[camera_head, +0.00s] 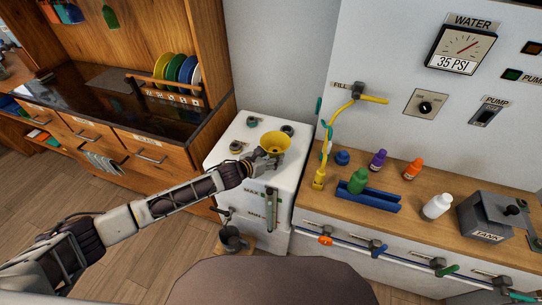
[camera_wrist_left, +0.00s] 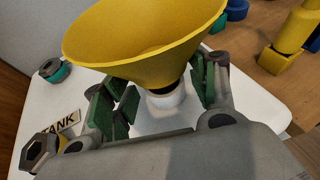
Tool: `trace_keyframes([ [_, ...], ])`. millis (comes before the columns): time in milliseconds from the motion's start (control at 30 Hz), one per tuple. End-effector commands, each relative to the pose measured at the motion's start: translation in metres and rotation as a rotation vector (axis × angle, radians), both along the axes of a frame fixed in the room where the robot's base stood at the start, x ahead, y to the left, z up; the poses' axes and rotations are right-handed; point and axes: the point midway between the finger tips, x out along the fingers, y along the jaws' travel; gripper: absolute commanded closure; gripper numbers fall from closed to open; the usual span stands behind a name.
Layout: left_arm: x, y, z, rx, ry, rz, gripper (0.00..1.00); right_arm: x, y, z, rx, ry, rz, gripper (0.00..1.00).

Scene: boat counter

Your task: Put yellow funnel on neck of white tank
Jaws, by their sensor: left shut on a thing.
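The yellow funnel (camera_head: 275,143) is upright, wide mouth up, over the top of the white tank (camera_head: 228,150). My left gripper (camera_head: 264,159) is shut on the funnel's lower part. In the left wrist view, the funnel (camera_wrist_left: 145,42) hides part of the fingers, and the green pads of the gripper (camera_wrist_left: 163,90) stand on both sides below its cone. A short white neck (camera_wrist_left: 168,100) shows right under the funnel. The spout is hidden, so I cannot tell whether it is inside the neck or just above it. My right gripper is not in view.
Several fittings, such as a dark cap (camera_head: 252,121), stand on the tank top. A yellow hose (camera_head: 326,150) hangs beside the tank on the right. The wooden counter (camera_head: 400,225) holds a blue tray (camera_head: 385,201), bottles and a grey box (camera_head: 488,215). A grey mug (camera_head: 232,240) stands below a tap.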

Motion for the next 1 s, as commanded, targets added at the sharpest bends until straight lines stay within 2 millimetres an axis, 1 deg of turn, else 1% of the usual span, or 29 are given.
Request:
trace_keyframes([
  [567,0.0001,-0.0001,-0.0089,0.001,-0.001,0.000,0.65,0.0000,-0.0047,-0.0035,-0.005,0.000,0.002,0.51],
  [600,0.0000,-0.0001,-0.0090,0.001,-0.001,0.000,0.41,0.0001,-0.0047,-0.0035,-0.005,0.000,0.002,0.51],
  [767,0.0000,-0.0002,-0.0089,0.001,-0.001,0.000,0.20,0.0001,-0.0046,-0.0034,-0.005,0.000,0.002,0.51],
  [1000,0.0000,-0.0002,-0.0088,0.001,-0.001,0.000,0.19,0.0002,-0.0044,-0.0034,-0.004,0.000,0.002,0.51],
])
